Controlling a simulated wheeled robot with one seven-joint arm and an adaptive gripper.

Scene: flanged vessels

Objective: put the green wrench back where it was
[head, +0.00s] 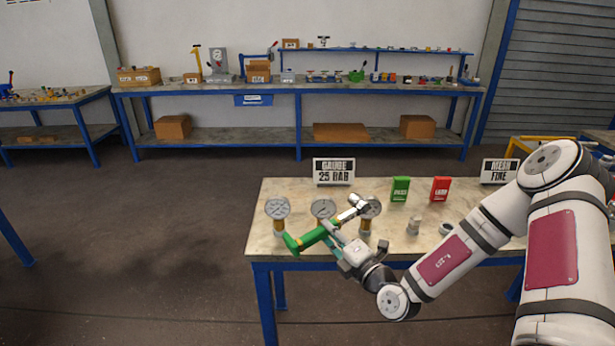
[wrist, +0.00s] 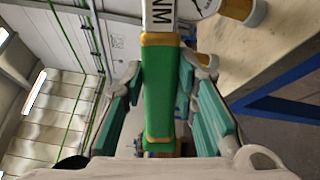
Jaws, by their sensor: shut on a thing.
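The green wrench has a green handle with yellow trim and a silver head. In the head view the wrench (head: 312,237) is held across the front left of the near table, its head up and right in front of the gauges. My gripper (head: 337,238) is shut on the green handle. In the wrist view the handle of the wrench (wrist: 160,90) runs upright between the teal finger pads of my gripper (wrist: 160,85), with dark lettering on the shank above. The wrench's head is out of that view.
The near table (head: 400,240) bears several gauges, such as the left gauge (head: 278,210), a green box (head: 400,189), a red box (head: 440,189), small fittings and a sign reading "GAUGE 25 BAR" (head: 333,171). A long workbench (head: 300,88) stands behind. Floor left of the table is clear.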

